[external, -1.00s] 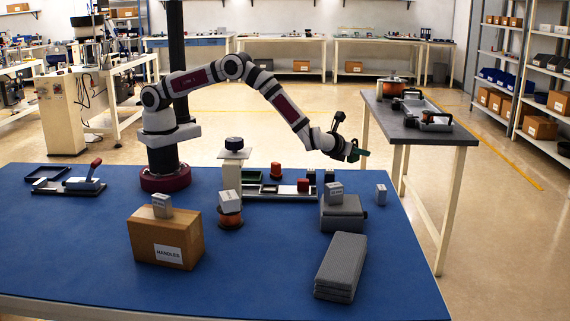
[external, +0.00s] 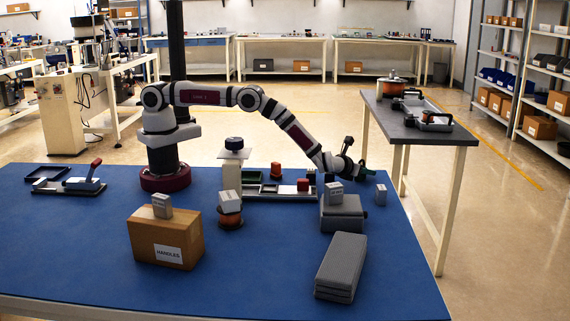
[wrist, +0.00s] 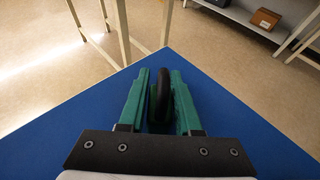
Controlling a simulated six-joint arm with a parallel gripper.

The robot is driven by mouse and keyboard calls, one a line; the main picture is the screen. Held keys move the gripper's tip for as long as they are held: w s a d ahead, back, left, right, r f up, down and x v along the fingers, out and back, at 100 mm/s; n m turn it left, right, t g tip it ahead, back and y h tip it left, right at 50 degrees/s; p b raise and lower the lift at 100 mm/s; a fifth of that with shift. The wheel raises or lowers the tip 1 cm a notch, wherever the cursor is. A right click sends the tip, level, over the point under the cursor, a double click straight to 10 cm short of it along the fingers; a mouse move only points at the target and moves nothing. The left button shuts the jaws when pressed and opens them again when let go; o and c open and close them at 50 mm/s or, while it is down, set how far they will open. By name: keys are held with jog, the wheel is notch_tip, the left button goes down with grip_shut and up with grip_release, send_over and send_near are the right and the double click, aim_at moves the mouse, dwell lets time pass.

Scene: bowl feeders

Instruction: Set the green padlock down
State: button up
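The green padlock (wrist: 155,108) sits between the green fingers of my gripper (wrist: 160,75) in the wrist view, with its dark curved shackle pointing up and away. The fingers appear closed on its sides. In the external view my gripper (external: 366,170) is low over the far right corner of the blue table (external: 90,240), and the padlock is too small to make out there. I cannot tell whether the padlock touches the table.
A small grey block (external: 381,196) stands near the gripper. A grey case (external: 342,219) with a block (external: 334,193) on it is nearer the camera. A tray (external: 285,190) of parts lies to the left. A dark side table (external: 420,125) stands beyond the right edge.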

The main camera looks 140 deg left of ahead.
jog(key=o, duration=0.3)
jog(key=shift+r, duration=0.15)
